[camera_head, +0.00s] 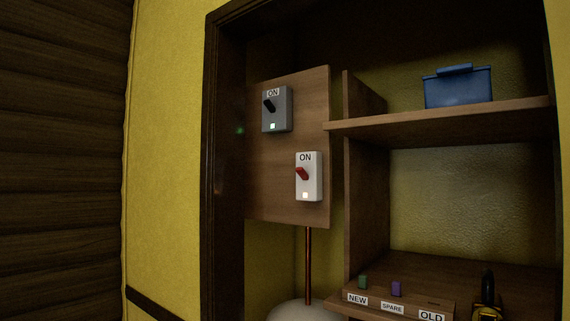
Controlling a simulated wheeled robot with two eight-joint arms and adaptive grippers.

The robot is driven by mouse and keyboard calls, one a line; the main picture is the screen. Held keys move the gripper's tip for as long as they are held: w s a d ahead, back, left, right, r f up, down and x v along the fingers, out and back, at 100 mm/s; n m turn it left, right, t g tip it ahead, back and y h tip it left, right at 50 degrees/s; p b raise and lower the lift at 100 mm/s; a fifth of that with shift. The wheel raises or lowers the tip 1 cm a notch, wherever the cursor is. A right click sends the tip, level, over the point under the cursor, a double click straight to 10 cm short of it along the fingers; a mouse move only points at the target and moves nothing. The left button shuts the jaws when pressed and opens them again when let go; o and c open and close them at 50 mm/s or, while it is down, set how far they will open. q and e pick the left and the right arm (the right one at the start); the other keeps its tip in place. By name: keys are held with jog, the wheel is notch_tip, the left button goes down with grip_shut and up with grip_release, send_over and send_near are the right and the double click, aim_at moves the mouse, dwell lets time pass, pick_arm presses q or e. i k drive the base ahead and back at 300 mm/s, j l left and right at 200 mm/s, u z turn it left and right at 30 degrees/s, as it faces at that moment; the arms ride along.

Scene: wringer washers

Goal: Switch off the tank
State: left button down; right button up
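Two switches are mounted on a wooden board (288,205) inside a cupboard. The upper one is a grey switch box (284,108) with a black lever, an "ON" label and a lit green light. The lower one is a white switch box (315,187) with a red lever (303,174), an "ON" label and a lit pale light. Below the board, a copper pipe (308,265) runs down to the rounded pale top of what looks like a tank (303,311), mostly cut off by the bottom edge. Neither gripper is in view.
A blue box (458,87) sits on the upper shelf (440,119). A wooden rack labelled "NEW", "SPARE" and "OLD" (393,308) holds a green and a purple piece, with a yellow and black tool (489,298) beside it. A dark cupboard frame (208,170) borders the left.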

aim_at(300, 171)
jog(key=i+j, duration=0.35)
jog(key=i, duration=0.15)
jog(key=i+j+z, duration=0.15)
jog(key=i+j, duration=0.15)
jog(key=i, duration=0.2)
